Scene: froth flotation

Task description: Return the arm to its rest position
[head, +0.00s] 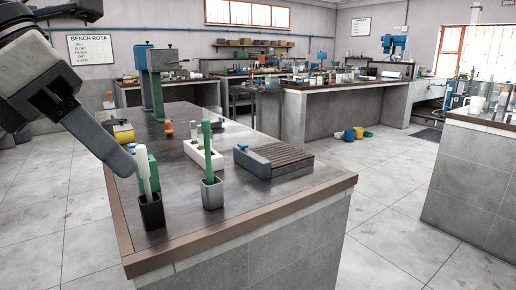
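My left gripper (124,164) hangs in from the upper left in the head view, over the left edge of the near bench (225,228). Its grey finger points down to the right and overlaps the top of a white-handled tool (144,172) in the picture. I cannot tell whether they touch. One finger shows clearly, so the opening between the fingers is hidden. The white-handled tool stands in a black square pot (151,212) near the bench's left front edge. My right gripper is out of view.
A grey pot (212,195) with a green tool (207,150), a white holed block (199,157) and a ribbed-top device (274,159) stand on the near bench. A green column machine (152,85) is farther back. Floor (390,215) is open to the right.

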